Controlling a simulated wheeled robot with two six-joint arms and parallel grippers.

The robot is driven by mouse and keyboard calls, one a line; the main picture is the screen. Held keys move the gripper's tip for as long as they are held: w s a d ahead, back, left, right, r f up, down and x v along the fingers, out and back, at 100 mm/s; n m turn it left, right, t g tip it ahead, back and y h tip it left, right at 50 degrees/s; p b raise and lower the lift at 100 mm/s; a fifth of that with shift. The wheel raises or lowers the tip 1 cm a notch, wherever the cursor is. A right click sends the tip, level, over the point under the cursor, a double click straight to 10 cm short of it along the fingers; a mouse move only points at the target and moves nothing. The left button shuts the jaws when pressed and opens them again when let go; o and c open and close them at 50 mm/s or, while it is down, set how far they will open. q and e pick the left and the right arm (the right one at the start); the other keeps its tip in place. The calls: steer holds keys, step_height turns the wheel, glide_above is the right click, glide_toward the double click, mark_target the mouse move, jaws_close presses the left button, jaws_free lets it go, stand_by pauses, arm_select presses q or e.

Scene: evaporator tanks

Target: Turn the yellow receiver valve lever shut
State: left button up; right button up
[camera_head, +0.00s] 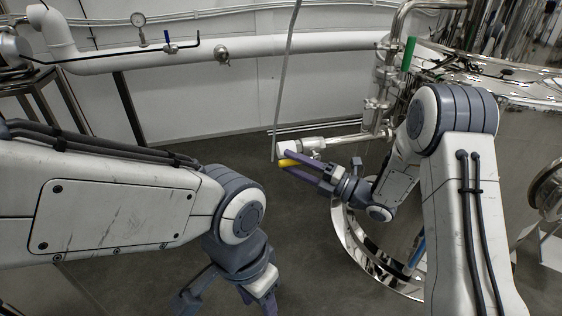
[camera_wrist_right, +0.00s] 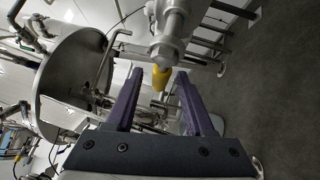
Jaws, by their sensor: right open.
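The yellow receiver valve lever (camera_head: 286,163) is at the end of a metal valve and pipe (camera_head: 318,144) in the middle of the head view. It also shows in the right wrist view (camera_wrist_right: 161,78), below the valve's round metal body (camera_wrist_right: 166,48). My right gripper (camera_head: 289,159) is open, with its purple fingers at the lever. In the right wrist view the lever appears between the two fingertips (camera_wrist_right: 159,74), with gaps at both sides; contact is not visible. My left gripper (camera_head: 222,298) hangs low at the bottom edge, its fingers apart, partly cut off and away from the valve.
A large shiny tank (camera_head: 490,110) fills the right side. A green-handled lever (camera_head: 409,54) rises by upright pipes. A white pipe with a gauge (camera_head: 138,19) and a blue-handled valve (camera_head: 170,46) runs along the back wall. A thin pole (camera_head: 287,75) stands above the valve. Grey floor lies clear below.

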mark_target(286, 160)
steer(key=x, duration=0.4)
steer(key=shift+b, duration=0.35)
jaws_close()
stand_by(1.1)
